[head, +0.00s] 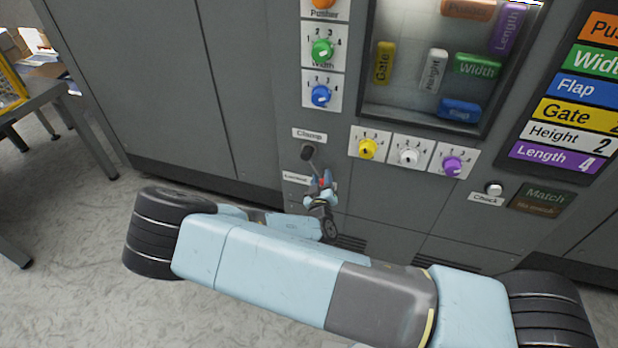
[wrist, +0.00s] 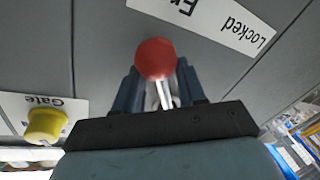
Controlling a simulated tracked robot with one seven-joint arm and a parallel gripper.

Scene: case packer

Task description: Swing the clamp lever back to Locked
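The clamp lever has a dark pivot (head: 307,152) under the Clamp label on the grey panel, and its thin rod slants down and slightly right in the head view. Its red knob (wrist: 156,58) is large in the wrist view, with a pale rod below it between my fingers. My gripper (head: 321,184) is at the lever's knob end. In the wrist view, my gripper (wrist: 160,82) has a finger on each side, close in on the lever, and looks shut on it. The knob hides the fingertips. The Locked label (head: 296,179) is left of the knob; it also shows in the wrist view (wrist: 240,28).
A yellow knob (head: 367,149), a white knob (head: 408,156) and a purple knob (head: 452,166) sit right of the lever. A green knob (head: 322,51) and a blue knob (head: 321,96) are above. A table (head: 35,105) stands at left. Bare floor lies at lower left.

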